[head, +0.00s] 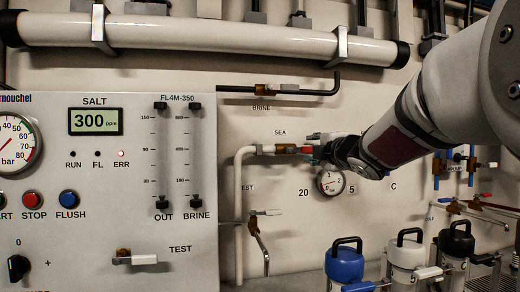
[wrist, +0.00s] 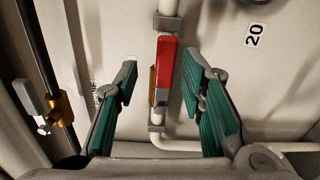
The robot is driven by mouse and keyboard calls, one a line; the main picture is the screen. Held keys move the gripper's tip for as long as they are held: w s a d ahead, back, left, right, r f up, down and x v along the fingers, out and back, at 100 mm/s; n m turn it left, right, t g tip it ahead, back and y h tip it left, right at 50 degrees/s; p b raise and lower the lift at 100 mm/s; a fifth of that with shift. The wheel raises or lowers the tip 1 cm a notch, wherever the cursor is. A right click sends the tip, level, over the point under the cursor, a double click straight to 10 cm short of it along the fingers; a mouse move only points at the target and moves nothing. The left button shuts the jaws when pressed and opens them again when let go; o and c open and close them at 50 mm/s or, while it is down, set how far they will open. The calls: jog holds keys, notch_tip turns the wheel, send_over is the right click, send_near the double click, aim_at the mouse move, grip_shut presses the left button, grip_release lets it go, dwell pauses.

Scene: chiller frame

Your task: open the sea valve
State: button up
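The sea valve (head: 285,149) is a brass-coloured body on a white pipe, under the SEA label (head: 280,132). In the wrist view its red handle (wrist: 165,65) lies along the pipe, in the middle of the picture. My gripper (wrist: 161,75) is open, with one green-padded finger on each side of the handle. A gap shows between the handle and each finger. In the head view my gripper (head: 325,148) is at the valve's right end and hides most of the handle. I cannot tell how far the fingers are from the handle in depth.
A brine valve (head: 262,87) is just above, and a test valve (head: 262,212) with a white handle is below. A round gauge (head: 330,182) is right under my gripper. A thick white pipe (head: 220,36) crosses above. Capped filter housings (head: 345,262) stand lower right.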

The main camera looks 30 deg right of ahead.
jog(key=v, duration=0.9)
jog(key=s+a+f+m+g, duration=0.4)
jog(key=s+a+f+m, duration=0.15)
jog(key=f, duration=0.25)
jog(key=s+a+f+m+g, duration=0.4)
jog(key=f+m, duration=0.2)
jog(key=f, duration=0.3)
jog(key=s+a+f+m+g+y, duration=0.2)
jog(key=s+a+f+g+y, duration=0.15)
jog(key=s+a+f, duration=0.4)
jog(key=s+a+f+m+g+y, duration=0.25)
jog(key=s+a+f+g, duration=0.4)
jog(key=s, duration=0.65)
notch_tip(320, 180, up, 24)
jog(key=a+t+h+p, duration=0.1)
jog(key=t+p, duration=0.3)
jog(key=p, duration=1.6)
jog(key=shift+w+a+f+t, duration=0.15)
jog(key=shift+a+t, duration=0.2)
jog(key=shift+t, duration=0.05)
